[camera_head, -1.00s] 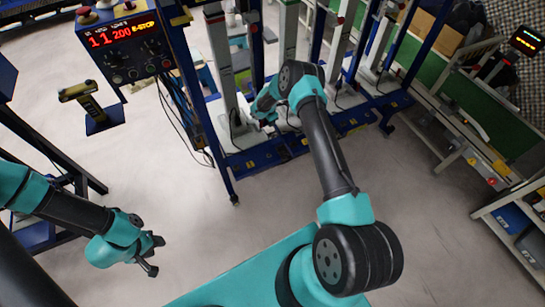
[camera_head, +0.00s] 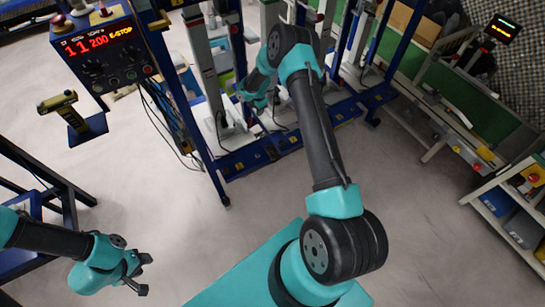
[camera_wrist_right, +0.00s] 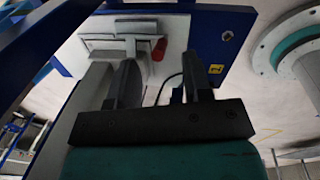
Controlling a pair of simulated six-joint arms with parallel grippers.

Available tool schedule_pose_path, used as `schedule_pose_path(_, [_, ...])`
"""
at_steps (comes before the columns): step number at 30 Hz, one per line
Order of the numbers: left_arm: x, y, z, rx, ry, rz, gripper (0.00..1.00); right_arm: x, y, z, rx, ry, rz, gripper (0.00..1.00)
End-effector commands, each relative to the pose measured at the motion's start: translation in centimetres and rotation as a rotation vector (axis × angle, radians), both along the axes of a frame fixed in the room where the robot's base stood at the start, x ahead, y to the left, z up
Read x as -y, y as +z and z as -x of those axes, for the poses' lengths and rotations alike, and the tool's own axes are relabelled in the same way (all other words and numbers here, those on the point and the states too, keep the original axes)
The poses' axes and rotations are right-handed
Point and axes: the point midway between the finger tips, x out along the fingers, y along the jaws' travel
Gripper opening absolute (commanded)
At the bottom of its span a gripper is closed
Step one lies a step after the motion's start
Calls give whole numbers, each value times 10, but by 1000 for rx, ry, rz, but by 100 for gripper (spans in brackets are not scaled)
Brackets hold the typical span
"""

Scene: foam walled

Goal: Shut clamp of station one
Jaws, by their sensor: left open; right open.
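My right gripper (camera_head: 252,98) is at the blue-framed station rack in the head view, beside a white column (camera_head: 203,70); its fingers are small there. In the right wrist view my right gripper (camera_wrist_right: 160,80) is open, its two dark fingers apart with nothing clearly held between them. Just beyond the fingers is a light-grey metal fixture (camera_wrist_right: 118,42) on a blue-edged panel, with a red tip (camera_wrist_right: 160,49); it looks like the clamp, but I cannot tell how far it is closed. My left gripper (camera_head: 142,275) is open and empty over the floor at lower left.
A control box (camera_head: 98,50) with a red display stands at upper left, with a yellow-black handheld device (camera_head: 62,102) below it. Cables hang beside the blue rack (camera_head: 290,140). A shelf (camera_head: 510,215) stands at right. The floor between is clear.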

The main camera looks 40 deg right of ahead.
Motion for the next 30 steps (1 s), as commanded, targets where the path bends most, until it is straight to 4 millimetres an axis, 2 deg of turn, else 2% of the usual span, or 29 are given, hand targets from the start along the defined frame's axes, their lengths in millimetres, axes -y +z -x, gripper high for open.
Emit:
schedule_pose_path(3, [0,0,0,0,0,0,43,0,20,2,3,-1,1,45])
schedule_pose_path(14, [0,0,0,0,0,0,43,0,75,10,3,1,0,45])
schedule_pose_path(18, [0,0,0,0,0,0,43,-12,60,27,-4,-145,-76,45])
schedule_pose_path(30, [0,0,0,0,0,0,43,-44,36,74,-34,-585,-260,45])
